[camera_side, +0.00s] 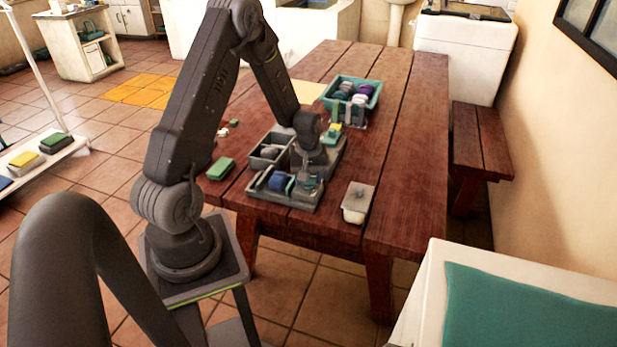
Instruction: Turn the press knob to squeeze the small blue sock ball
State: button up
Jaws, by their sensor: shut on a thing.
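My gripper (309,176) points down over the right side of the grey press tray (292,203) on the wooden table. It is shut on what looks like the press knob, which the fingers mostly hide. The small blue sock ball (279,181) sits in the tray's front compartment, just left of my gripper. A teal plate stands close beside the ball on its right. Whether the plate touches the ball is too small to tell.
Behind the blue ball, a compartment holds greyish balls (270,151). A teal crate (374,99) of rolled socks stands farther back. A green block (220,168) lies left of the tray, a white-grey box (357,201) right. The table's right side (412,150) is clear.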

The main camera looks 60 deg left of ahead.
jog(key=m, duration=0.4)
jog(key=shift+s+m, duration=0.1)
jog(key=shift+m, duration=0.2)
jog(key=m, duration=0.3)
jog(key=shift+a+m, duration=0.1)
jog(key=shift+m, duration=0.3)
jog(key=m, duration=0.4)
jog(key=shift+a+m, duration=0.1)
jog(key=shift+m, duration=2)
jog(key=o, duration=0.9)
